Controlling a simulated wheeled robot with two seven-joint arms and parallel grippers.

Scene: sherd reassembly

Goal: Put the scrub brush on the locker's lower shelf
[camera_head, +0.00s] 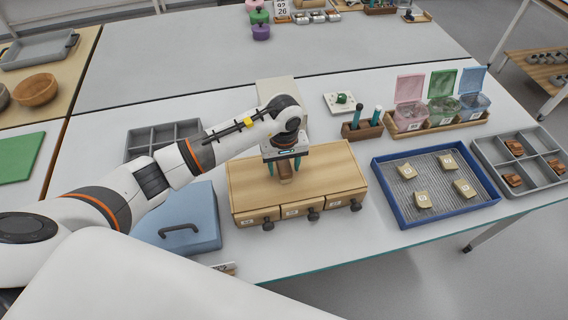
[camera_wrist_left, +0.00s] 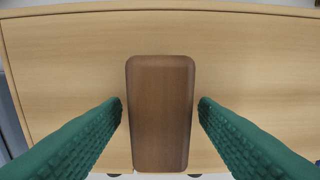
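The scrub brush, seen as a brown wooden block (camera_wrist_left: 160,115), lies on top of the light wooden drawer cabinet (camera_head: 335,165). In the head view its brown end (camera_head: 286,180) shows just under my left gripper (camera_head: 284,168). The left gripper points down over the cabinet. In the left wrist view its green fingers (camera_wrist_left: 160,108) stand one on each side of the brush, with a narrow gap on both sides, so it is open. I cannot make out a locker shelf for sure; a pale upright box (camera_head: 277,92) stands behind the gripper, partly hidden by my arm. My right gripper is out of view.
A blue box with a dark handle (camera_head: 200,213) stands left of the cabinet, and a grey divided tray (camera_head: 150,140) behind it. A blue-rimmed tray of labelled sherds (camera_head: 436,207) is to the right. A pen holder (camera_head: 361,131) and lidded bins (camera_head: 438,118) stand at the back right.

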